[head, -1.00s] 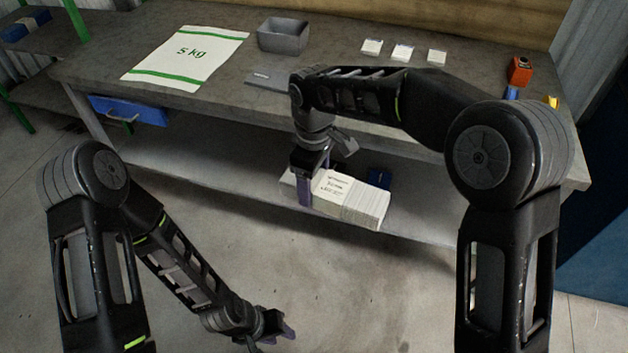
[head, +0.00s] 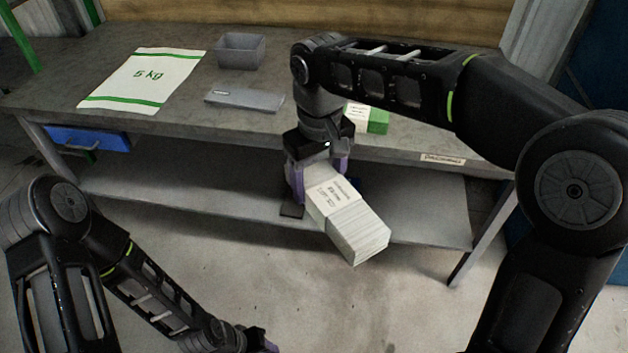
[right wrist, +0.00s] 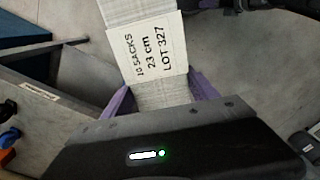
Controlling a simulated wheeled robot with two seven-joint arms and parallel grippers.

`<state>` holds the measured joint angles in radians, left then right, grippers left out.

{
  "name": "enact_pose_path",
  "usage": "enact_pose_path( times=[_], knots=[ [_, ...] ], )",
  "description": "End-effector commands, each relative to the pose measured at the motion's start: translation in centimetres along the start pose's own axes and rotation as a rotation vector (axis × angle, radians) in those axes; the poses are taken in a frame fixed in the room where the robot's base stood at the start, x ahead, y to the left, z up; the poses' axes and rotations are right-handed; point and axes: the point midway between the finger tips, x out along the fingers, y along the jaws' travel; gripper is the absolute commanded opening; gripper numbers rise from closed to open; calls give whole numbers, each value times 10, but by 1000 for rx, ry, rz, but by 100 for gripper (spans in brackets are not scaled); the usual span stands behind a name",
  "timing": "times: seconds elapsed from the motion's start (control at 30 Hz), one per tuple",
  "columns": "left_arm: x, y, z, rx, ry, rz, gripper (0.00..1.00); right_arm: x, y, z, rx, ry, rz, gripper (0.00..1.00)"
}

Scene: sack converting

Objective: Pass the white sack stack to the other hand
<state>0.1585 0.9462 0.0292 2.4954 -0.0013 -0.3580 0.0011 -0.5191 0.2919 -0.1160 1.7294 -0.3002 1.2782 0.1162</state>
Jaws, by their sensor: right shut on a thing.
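The white sack stack (head: 352,230) is a long banded bundle in front of the workbench, tilted with its free end toward me. My right gripper (head: 320,180) is shut on its far end, with a purple finger on either side. In the right wrist view the stack (right wrist: 134,12) runs up and away from between the fingers of my right gripper (right wrist: 162,95). Its paper band reads "10 SACKS 23 cm LOT 327". My left gripper (head: 262,343) is low at the bottom edge, apart from the stack and partly cut off; its opening cannot be made out.
The workbench (head: 60,95) carries a flat "5 kg" sack (head: 145,80), a grey bin (head: 241,52), a grey flat plate (head: 245,99) and a white-and-green stack (head: 378,121), partly behind my right arm. A lower shelf (head: 430,205) lies beneath. The floor in front is clear.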

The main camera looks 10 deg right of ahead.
Motion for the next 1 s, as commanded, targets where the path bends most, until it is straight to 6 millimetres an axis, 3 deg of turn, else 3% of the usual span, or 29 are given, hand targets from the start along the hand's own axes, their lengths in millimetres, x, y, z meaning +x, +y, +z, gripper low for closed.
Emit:
enact_pose_path(
  times=[0.27, 0.43, 0.7, 1.0],
  knots=[
    [0, 0, 0, 0, 0, 0, 36, 0, -3, -7, 19, 0, 0, 5],
    [0, 0, 0, 0, 0, 0, 36, 1, -14, -30, 99, -1, 1, 5],
    [0, 0, 0, 0, 0, 0, 36, 1, -39, -84, 296, 1, 1, 5],
    [0, 0, 0, 0, 0, 0, 36, -1, -50, -109, 396, 2, -1, 5]
  ],
)
